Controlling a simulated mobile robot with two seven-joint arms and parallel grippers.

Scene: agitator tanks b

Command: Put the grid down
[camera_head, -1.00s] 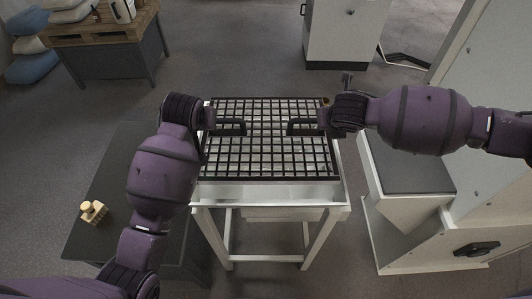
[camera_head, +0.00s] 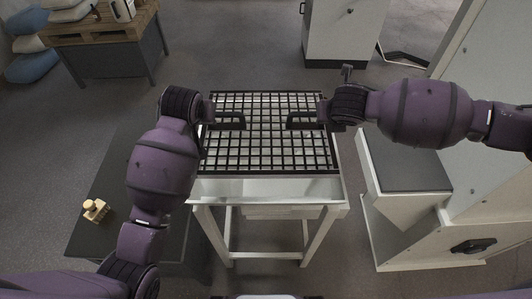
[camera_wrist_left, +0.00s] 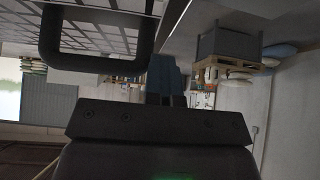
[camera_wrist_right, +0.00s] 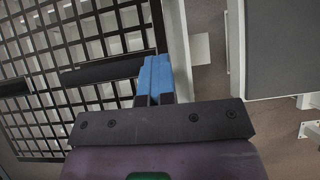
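The grid (camera_head: 268,172) is a black rectangular lattice with two black handles, over the top of a white open-topped tank on legs (camera_head: 265,190). A strip of the tank's pale inside shows along its near side. I cannot tell how much gap lies under the grid. My left gripper (camera_head: 211,118) is shut on the left handle (camera_head: 232,127); its blue fingers (camera_wrist_left: 165,75) meet the handle's side in the left wrist view. My right gripper (camera_head: 323,116) is shut on the right handle (camera_head: 302,127); its blue fingers (camera_wrist_right: 155,78) show in the right wrist view.
A dark low table (camera_head: 95,185) with a small yellowish object (camera_head: 95,210) stands at left. A white cabinet with a grey top (camera_head: 405,165) stands close at right. A white box (camera_head: 340,35) and a pallet-topped table (camera_head: 105,45) are behind.

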